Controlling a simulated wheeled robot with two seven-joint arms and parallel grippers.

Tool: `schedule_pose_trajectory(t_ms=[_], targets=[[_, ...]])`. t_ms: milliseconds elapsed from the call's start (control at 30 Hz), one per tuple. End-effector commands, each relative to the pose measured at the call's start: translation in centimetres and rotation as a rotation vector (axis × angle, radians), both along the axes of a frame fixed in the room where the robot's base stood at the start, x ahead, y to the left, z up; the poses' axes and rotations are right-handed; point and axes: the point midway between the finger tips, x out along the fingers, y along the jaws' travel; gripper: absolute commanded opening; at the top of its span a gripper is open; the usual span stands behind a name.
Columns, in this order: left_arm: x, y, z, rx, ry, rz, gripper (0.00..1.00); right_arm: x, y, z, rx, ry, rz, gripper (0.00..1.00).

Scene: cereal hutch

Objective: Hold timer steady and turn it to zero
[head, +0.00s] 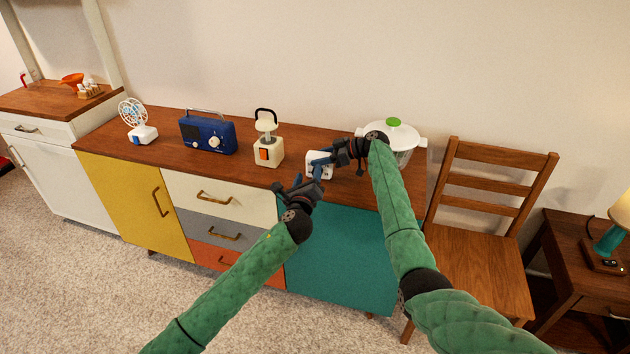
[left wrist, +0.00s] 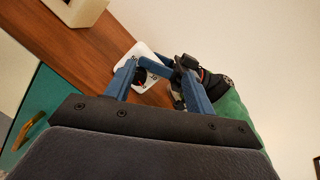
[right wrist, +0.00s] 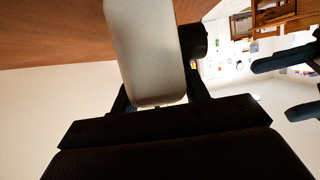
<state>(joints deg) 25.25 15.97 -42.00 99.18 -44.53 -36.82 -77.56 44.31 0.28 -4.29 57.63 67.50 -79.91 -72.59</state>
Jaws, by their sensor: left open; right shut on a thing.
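The timer is a small white box (head: 317,171) with a dark dial, standing on the wooden top near its front edge. My right gripper (head: 333,159) is shut on the timer body from the right; in the right wrist view the white body (right wrist: 146,50) sits between its fingers, with the dark knob (right wrist: 194,41) sticking out at one side. My left gripper (head: 300,180) is open, in front of and to the left of the timer. In the left wrist view the timer face (left wrist: 146,66) shows its dark dial, partly hidden behind my blue fingers (left wrist: 160,85).
On the sideboard (head: 180,152) stand a small fan (head: 136,120), a blue radio (head: 208,134), a cream lantern (head: 268,145) close left of the timer, and a white lidded bowl (head: 395,131) behind my right arm. A wooden chair (head: 490,205) stands at the right.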

Motion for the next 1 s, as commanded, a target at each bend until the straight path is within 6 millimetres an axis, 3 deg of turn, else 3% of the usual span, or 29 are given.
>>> schedule_pose_trajectory(t_ms=[33,200,500,800,1000], targets=[[1.0,0.3,2.1,0.010,-0.030,0.000,0.54,0.0,0.0,0.0,0.000,0.000,0.000,0.18],[2.7,0.1,7.3,0.054,-0.107,-0.020,0.54,0.0,0.0,0.0,0.000,0.000,0.000,0.18],[3.8,-1.9,14.4,0.151,-0.217,-0.086,0.54,0.0,0.0,0.0,0.000,0.000,0.000,0.18],[3.6,-3.9,17.8,0.241,-0.248,-0.165,0.54,0.0,0.0,0.0,0.000,0.000,0.000,0.18],[3.2,-4.4,17.4,0.306,-0.206,-0.203,0.54,0.0,0.0,0.0,0.000,0.000,0.000,0.18]])
